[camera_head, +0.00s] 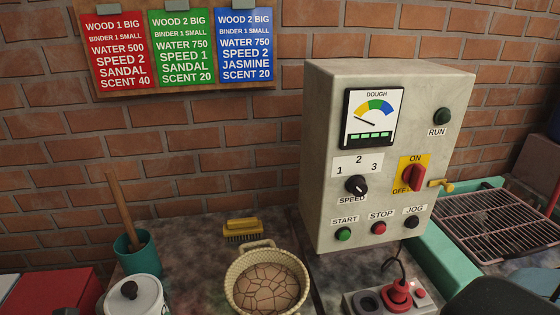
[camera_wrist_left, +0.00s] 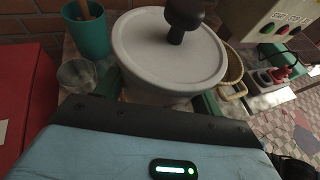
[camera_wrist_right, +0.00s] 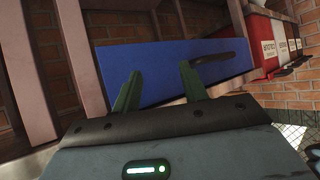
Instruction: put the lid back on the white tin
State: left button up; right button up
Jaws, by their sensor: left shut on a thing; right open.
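The white tin (camera_head: 149,305) stands at the bottom left of the head view, cut off by the frame edge. Its pale lid (camera_head: 119,305) with a dark round knob is on top. In the left wrist view the lid (camera_wrist_left: 150,55) fills the upper middle, knob up, over a pale body (camera_wrist_left: 150,96). I cannot tell whether it is fully seated. My left gripper is close at the near side, shut, apparently on the tin's body below the lid; its fingertips are hidden. My right gripper (camera_wrist_right: 158,82) is open and empty, away from the tin, facing a blue panel (camera_wrist_right: 150,70).
A teal cup (camera_head: 138,258) with a wooden stick stands behind the tin. A woven basket (camera_head: 236,298) is to its right, with a yellow brush (camera_head: 242,229) behind. A clear cup (camera_wrist_left: 78,75) and red box (camera_wrist_left: 28,95) are on the left. The control box (camera_head: 385,155) stands right.

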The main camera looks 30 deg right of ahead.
jog(key=s+d+f+m+g+h, duration=0.1)
jog(key=s+d+f+h, duration=0.1)
jog(key=s+d, duration=0.1)
jog(key=shift+s+d+f+g, duration=0.15)
jog(key=shift+s+d+g, duration=0.2)
jog(key=shift+d, duration=0.5)
pick_arm(q)
jog(key=shift+w+f, duration=0.1)
